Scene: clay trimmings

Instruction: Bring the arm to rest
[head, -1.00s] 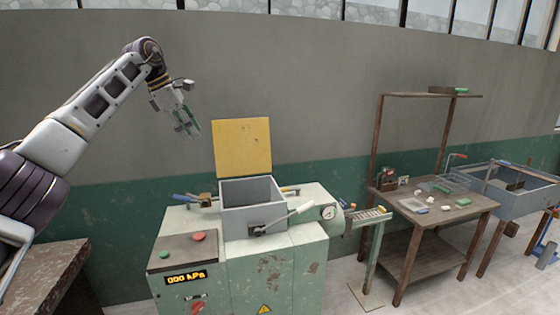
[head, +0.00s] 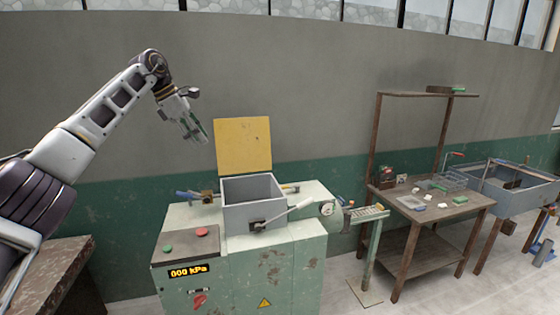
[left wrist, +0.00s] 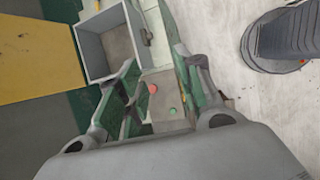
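My left arm comes in from the left, and its gripper (head: 204,137) hangs in the air, tilted down, above and left of the raised yellow lid (head: 243,146). In the left wrist view the gripper (left wrist: 162,64) has its two fingers spread apart with nothing held between them. Below is a pale green machine (head: 290,260) with a grey open-topped box (head: 252,217). The box also shows in the left wrist view (left wrist: 90,45), and I see nothing in it. My right gripper is out of view.
The machine's control panel has a red button (head: 202,232), a green button (head: 168,247) and a display (head: 188,271) reading 000 kPa. A stone-topped block (head: 50,270) stands at lower left. A wooden bench (head: 445,212) with small items and a grey trough (head: 520,200) stand at right.

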